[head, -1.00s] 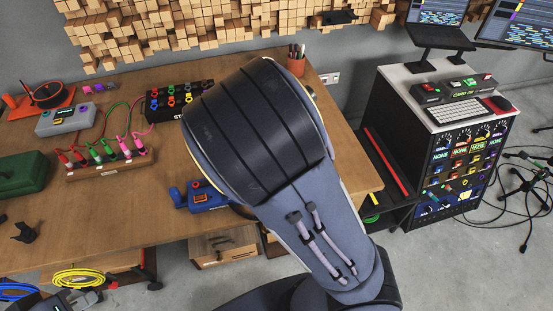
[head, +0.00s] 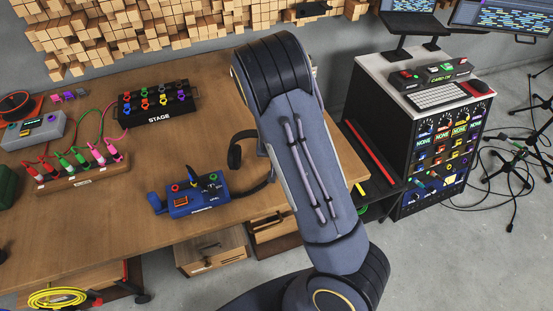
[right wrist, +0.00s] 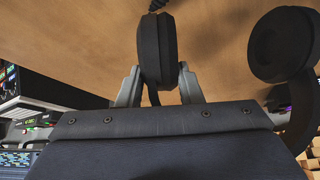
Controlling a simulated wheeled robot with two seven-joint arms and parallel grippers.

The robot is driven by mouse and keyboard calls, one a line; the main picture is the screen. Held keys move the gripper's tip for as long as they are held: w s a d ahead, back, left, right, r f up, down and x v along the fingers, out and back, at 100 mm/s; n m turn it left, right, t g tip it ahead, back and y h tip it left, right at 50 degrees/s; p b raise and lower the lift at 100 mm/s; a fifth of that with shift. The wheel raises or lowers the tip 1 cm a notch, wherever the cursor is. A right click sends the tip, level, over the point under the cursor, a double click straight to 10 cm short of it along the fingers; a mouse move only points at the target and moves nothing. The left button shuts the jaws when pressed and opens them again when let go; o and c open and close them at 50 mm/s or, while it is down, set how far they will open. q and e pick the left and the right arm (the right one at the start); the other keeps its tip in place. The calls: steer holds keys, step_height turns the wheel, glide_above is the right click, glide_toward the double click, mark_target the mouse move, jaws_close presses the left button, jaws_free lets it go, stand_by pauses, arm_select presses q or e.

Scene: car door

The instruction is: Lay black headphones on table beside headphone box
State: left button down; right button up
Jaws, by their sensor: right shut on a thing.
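The black headphones (head: 236,152) show partly past the left side of my right arm in the head view, right of the blue headphone box (head: 200,203). My right gripper (right wrist: 160,88) has its two grey fingers on either side of one ear cup (right wrist: 157,42) and is shut on it. The other ear cup (right wrist: 280,45) hangs free at the right in the wrist view. In the head view my right arm hides this gripper and part of the headphones. I cannot tell whether they touch the wooden table (head: 190,150). My left gripper is out of view.
The black stage box (head: 158,104) and a wooden block with coloured plugs (head: 80,172) stand further left on the table. A rack cabinet (head: 440,140) stands at the right, past the table's edge. Bare tabletop lies between the stage box and the blue box.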

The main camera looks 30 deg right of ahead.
step_height(320, 180, down, 3)
steer(key=shift+r, duration=0.15)
steer(key=o, duration=1.1)
steer(key=shift+o, duration=0.2)
